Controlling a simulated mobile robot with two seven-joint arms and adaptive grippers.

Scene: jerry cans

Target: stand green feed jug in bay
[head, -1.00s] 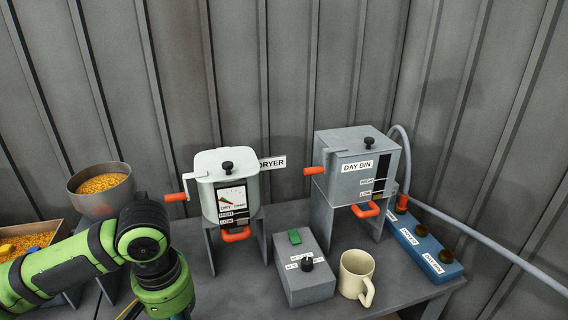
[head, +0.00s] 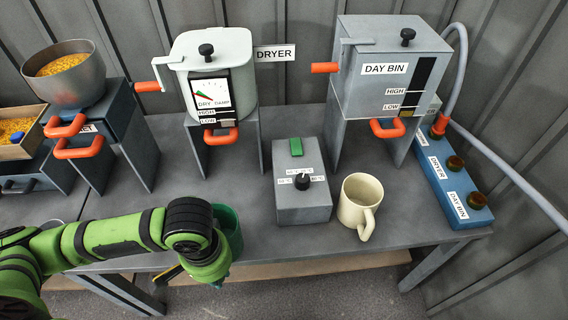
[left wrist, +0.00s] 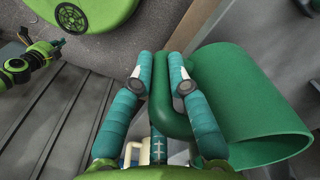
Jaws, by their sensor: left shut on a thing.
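The green feed jug (head: 231,224) shows in the head view partly behind my left wrist, at the table's front edge. In the left wrist view the jug (left wrist: 245,95) lies on its side in the picture, its open mouth toward the lower right. My left gripper (left wrist: 162,75) is shut on the jug's handle; the head view hides its fingers behind my arm. No bay is marked as such; open spaces between legs lie under the dryer (head: 217,75) and the day bin (head: 385,75). My right gripper (left wrist: 60,44) seems to show small in the left wrist view, fingers unclear.
A grey control box (head: 301,190) and a cream mug (head: 359,204) stand right of the jug. A blue strip (head: 450,185) with sockets and a hose is at the right. A bowl of yellow pellets (head: 66,72) stands at the left. Bare table (head: 160,200) lies left of the jug.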

